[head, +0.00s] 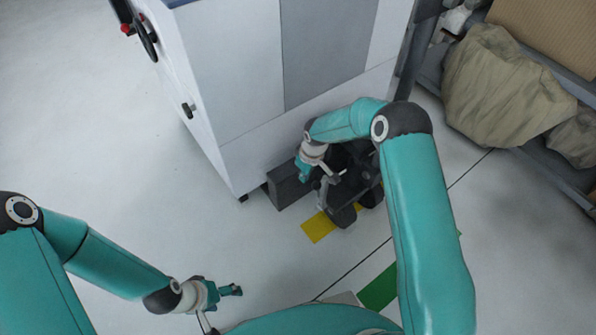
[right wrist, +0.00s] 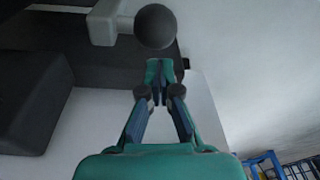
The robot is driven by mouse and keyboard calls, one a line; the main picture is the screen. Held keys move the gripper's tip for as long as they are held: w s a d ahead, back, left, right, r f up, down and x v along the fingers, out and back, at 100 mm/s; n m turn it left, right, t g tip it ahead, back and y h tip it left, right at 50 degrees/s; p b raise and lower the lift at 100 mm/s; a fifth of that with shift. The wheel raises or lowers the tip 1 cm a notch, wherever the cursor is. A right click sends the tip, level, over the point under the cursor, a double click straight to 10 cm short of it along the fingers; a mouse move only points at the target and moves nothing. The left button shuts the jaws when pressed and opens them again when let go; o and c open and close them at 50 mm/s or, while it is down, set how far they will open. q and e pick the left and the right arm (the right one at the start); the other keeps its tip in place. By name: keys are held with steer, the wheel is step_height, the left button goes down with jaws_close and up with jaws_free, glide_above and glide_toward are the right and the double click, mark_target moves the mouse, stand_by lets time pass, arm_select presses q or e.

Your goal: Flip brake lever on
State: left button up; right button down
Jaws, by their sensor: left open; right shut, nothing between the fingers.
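The brake lever shows in the right wrist view as a short light-grey arm (right wrist: 103,24) with a dark round knob (right wrist: 155,27) at its end. My right gripper (right wrist: 160,68) is shut and empty, its fingertips just below the knob in that view; I cannot tell whether they touch it. In the head view my right gripper (head: 303,174) is low beside the white cabinet, at a dark wheeled unit (head: 345,215); the lever is hard to make out there. My left gripper (head: 234,290) is open and empty above the floor at the lower left, away from the lever.
The white and grey cabinet (head: 245,75) stands just behind my right gripper. A dark block (head: 287,187) sits at its foot. A yellow floor marking (head: 318,227) lies in front. A shelf with a beige cloth bundle (head: 500,90) stands at the right. The floor at left is clear.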

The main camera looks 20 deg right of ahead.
steer(key=shift+s+d+r, duration=0.2)
steer(key=shift+s+d, duration=0.1)
steer(key=shift+s, duration=0.25)
steer(key=shift+s+d+r, duration=0.15)
steer(key=shift+s+d, duration=0.15)
steer(key=shift+s, duration=0.25)
